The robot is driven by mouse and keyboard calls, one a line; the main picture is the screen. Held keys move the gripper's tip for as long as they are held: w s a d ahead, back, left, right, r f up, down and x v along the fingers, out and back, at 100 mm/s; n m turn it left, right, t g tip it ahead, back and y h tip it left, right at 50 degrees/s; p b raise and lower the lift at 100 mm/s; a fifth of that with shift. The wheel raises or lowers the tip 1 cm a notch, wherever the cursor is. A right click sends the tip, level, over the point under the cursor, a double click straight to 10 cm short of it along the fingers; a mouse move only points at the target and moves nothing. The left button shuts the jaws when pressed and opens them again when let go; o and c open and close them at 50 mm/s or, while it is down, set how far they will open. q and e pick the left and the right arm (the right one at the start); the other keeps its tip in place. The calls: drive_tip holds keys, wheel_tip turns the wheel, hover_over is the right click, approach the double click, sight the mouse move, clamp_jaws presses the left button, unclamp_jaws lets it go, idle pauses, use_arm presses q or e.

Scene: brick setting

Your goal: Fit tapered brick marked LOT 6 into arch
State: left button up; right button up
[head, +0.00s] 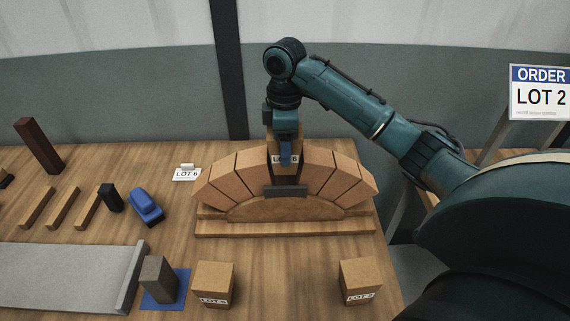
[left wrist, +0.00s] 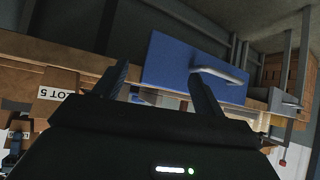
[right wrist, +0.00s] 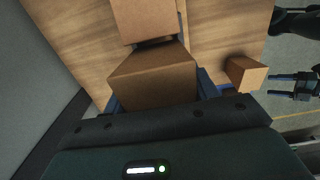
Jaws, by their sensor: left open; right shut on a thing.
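The tapered brick (head: 286,171), its label partly hidden but ending in 6, is at the crown of the arch (head: 237,179), between the neighbouring bricks. My right gripper (head: 286,153) is shut on it from above; the held brick also shows between the fingers in the right wrist view (right wrist: 155,80). Whether it is fully seated I cannot tell.
Two loose labelled bricks stand in front, one at left (head: 213,283) and a LOT 2 brick (head: 360,281). A LOT 6 card (head: 187,175), blue tool (head: 147,207), grey block (head: 158,279) and wooden strips (head: 62,207) lie left. The order sign (head: 540,92) reads LOT 2.

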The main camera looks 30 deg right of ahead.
drive_tip(key=shift+f, duration=2.85)
drive_tip(key=shift+f, duration=0.1)
drive_tip(key=o, duration=1.2)
drive_tip(key=shift+c, duration=0.2)
wheel_tip(320, 180, up, 12)
drive_tip(key=shift+r, duration=0.1)
